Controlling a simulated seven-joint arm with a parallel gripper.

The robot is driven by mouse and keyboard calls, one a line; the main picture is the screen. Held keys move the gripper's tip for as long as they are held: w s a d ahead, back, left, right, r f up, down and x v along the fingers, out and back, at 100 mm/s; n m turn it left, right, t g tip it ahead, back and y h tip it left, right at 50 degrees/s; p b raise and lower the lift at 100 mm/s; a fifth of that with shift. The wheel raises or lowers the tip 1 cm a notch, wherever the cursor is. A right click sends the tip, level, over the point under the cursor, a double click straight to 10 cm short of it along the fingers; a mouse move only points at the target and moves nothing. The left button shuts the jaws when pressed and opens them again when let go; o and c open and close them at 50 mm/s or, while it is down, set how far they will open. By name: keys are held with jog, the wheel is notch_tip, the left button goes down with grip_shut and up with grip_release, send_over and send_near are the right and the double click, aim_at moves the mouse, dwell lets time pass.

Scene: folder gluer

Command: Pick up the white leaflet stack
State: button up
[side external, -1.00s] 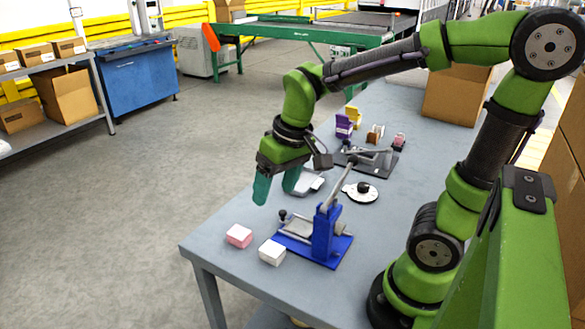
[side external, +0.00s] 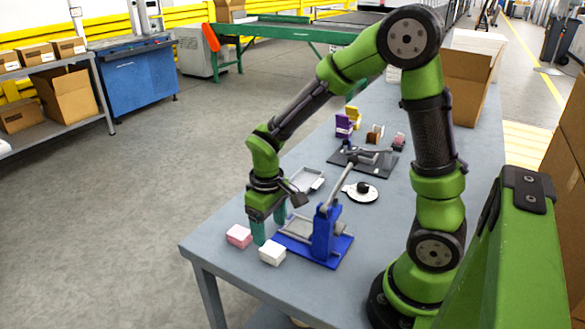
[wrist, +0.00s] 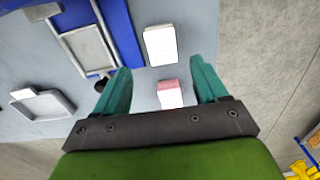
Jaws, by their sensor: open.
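The white leaflet stack (side external: 272,252) lies on the grey table near its front edge, left of the blue press.
The blue press (side external: 325,236) with its raised lever stands right of the white stack. The table's front left edge is close to both stacks.

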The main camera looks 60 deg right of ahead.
aim_at(272, 248)
jog(key=f, duration=0.4)
jog(key=shift+s+a+f, duration=0.2)
jog(key=shift+s+f, duration=0.15)
jog(key=shift+f, duration=0.55)
jog(key=c, duration=1.1)
